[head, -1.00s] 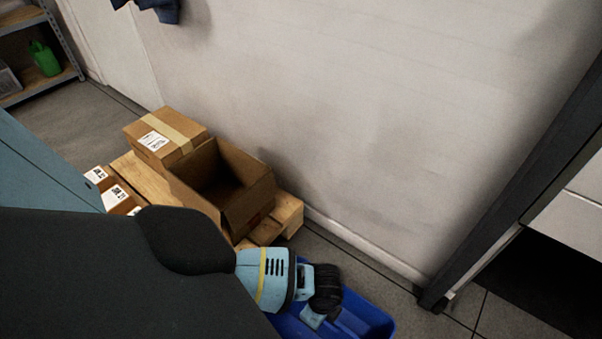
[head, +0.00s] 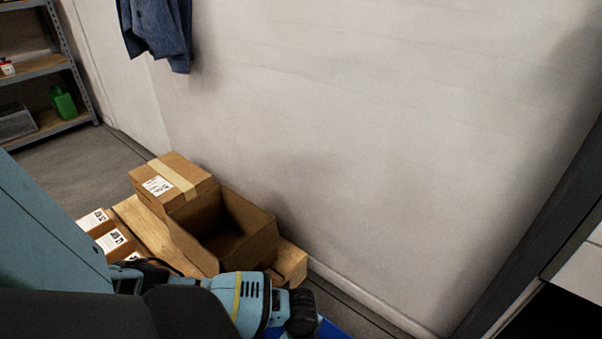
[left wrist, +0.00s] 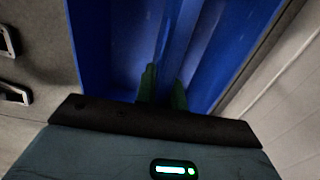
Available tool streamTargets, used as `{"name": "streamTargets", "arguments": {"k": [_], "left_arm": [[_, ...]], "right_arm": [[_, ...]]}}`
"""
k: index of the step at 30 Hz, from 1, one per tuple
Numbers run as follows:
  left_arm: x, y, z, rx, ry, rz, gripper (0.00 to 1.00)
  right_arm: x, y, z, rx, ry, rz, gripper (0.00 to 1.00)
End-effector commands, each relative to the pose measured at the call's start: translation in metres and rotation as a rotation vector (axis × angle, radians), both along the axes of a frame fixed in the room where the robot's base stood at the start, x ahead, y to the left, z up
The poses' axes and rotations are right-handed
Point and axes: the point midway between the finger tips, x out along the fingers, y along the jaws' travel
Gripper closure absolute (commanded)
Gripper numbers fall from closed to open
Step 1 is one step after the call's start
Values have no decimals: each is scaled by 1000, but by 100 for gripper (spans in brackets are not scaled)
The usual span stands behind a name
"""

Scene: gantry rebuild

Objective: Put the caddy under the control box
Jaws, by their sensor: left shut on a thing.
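The blue caddy (left wrist: 95,45) fills the upper middle of the left wrist view, with a blue bar running down its middle. My left gripper (left wrist: 164,92) has its green fingers shut on that bar. In the head view only a small blue strip of the caddy (head: 335,331) shows at the bottom edge, beside the black end of my left wrist. The fingers are hidden there. My right gripper is in neither view. I cannot see a control box.
A wooden pallet (head: 290,262) against the wall carries an open cardboard box (head: 222,238), a taped box (head: 172,182) and smaller labelled boxes (head: 108,240). A metal shelf (head: 45,70) stands at the far left. A dark post (head: 545,215) rises at right.

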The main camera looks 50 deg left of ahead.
Motion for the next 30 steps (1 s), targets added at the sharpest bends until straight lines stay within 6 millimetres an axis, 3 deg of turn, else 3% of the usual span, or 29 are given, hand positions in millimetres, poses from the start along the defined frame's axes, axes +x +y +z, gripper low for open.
{"name": "streamTargets", "arguments": {"k": [10, 25, 26, 30], "left_arm": [[1, -1, -33, -1, 0, 1, 100], [1, -1, -38, -1, -2, 1, 100], [0, -1, -38, -1, -1, 0, 85], [0, -1, -38, -1, 0, 1, 67]], "right_arm": [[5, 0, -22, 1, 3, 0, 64], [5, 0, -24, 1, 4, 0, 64], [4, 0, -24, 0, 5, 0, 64], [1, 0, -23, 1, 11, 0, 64]]}}
